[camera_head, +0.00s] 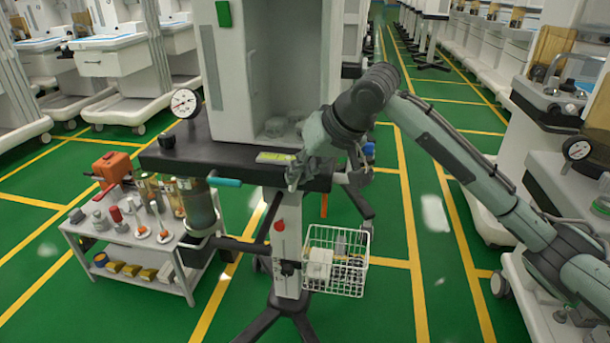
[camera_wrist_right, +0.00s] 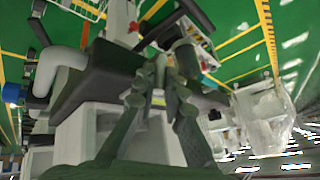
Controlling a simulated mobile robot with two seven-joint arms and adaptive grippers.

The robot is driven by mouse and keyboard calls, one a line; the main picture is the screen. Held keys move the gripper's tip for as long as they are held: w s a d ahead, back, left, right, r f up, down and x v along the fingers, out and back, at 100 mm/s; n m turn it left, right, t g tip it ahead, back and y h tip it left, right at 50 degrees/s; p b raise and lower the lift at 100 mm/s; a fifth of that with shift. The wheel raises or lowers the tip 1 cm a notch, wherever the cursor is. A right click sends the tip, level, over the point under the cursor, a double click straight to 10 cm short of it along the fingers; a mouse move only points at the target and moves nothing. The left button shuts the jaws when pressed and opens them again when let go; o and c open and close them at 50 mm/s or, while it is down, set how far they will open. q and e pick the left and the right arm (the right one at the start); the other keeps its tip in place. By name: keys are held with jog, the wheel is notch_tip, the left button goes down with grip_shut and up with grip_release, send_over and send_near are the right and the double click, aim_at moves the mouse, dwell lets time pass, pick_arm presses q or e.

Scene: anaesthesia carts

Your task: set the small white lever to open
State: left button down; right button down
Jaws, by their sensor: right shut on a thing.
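My right gripper (camera_head: 293,180) is at the front edge of the cart's black top (camera_head: 228,160), just below the yellow-green label (camera_head: 275,157). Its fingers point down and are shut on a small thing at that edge. I take this to be the small white lever, but the fingers hide it and its setting cannot be read. In the right wrist view the two fingers of the gripper (camera_wrist_right: 161,72) come close together in front of the dark cart top. My left gripper is not in view.
A gauge (camera_head: 185,102) and a cyan handle (camera_head: 225,182) are left of the gripper. A wire basket (camera_head: 336,262) hangs below it. A low trolley (camera_head: 140,270) with vials and an orange box (camera_head: 112,167) stands left. Green floor is free in front right.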

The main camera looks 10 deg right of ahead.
jog(key=shift+w+a+r+g+h, duration=0.15)
jog(key=shift+a+g+h, duration=0.1)
jog(key=shift+g+h, duration=0.25)
dwell(0.3)
jog(key=c, duration=1.9)
grip_release()
jog(key=shift+o, duration=0.2)
jog(key=v, duration=1.2)
jog(key=shift+a, duration=0.25)
